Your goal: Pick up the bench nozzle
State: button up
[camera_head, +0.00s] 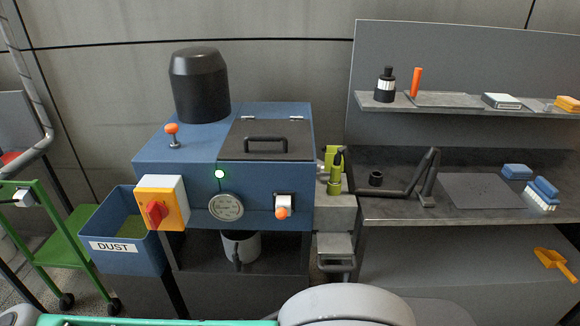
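A dark grey bent tube (429,180) on the bench shelf to the right of the blue machine looks like the bench nozzle. One part lies low along the front of the shelf, and another rises at a slant at its right end. A short black cylinder (376,178) stands just behind its left part; I cannot tell if they are joined. My gripper is not in view.
The blue machine (170,150) stands left of the bench, with a green fitting (335,185) between them.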

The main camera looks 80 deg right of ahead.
aim_at(423, 193)
jog(key=z, duration=4)
